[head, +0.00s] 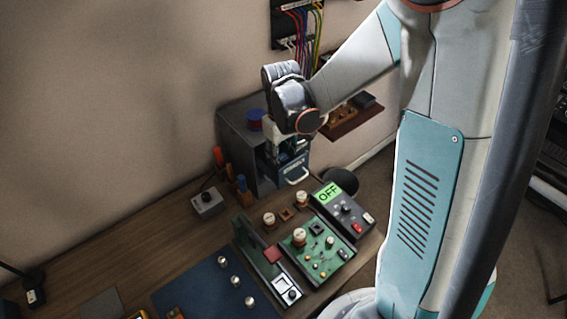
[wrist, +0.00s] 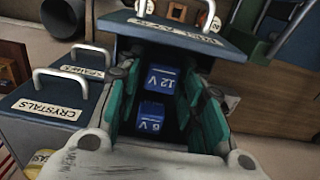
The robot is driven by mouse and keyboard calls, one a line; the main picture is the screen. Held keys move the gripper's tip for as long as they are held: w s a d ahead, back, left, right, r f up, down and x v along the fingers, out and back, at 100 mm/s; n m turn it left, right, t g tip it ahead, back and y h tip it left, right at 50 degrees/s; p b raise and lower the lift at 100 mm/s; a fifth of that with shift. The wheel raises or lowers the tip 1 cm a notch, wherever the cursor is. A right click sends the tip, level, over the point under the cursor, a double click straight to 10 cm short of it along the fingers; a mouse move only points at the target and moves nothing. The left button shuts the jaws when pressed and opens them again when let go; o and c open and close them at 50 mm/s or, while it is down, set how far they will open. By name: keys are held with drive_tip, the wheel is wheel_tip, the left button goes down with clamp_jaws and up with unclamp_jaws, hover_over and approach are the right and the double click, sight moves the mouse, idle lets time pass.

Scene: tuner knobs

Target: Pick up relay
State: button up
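Two blue relay blocks lie in an open drawer in the wrist view. One marked 12 V (wrist: 161,80) is farther from the wrist, and one whose mark looks like 6 V (wrist: 151,116) is nearer. My gripper (wrist: 160,88) is open, with teal fingers on either side of the blocks and a gap visible on both sides. I cannot tell how far the fingertips reach down. The drawer's blue front (wrist: 215,44) has a partly legible label. In the head view my gripper (head: 281,154) is over the pulled-out drawer (head: 292,170), and the blocks are hidden.
The grey cabinet (head: 237,130) stands against the wall with a blue spool (head: 255,119) on top. A closed drawer labelled CRYSTALS (wrist: 50,106) and its handle are close beside my fingers. A green circuit board (head: 315,255) and black OFF panel (head: 344,210) occupy the bench.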

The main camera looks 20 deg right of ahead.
drive_tip(key=c, duration=0.8)
drive_tip(key=shift+r, duration=0.15)
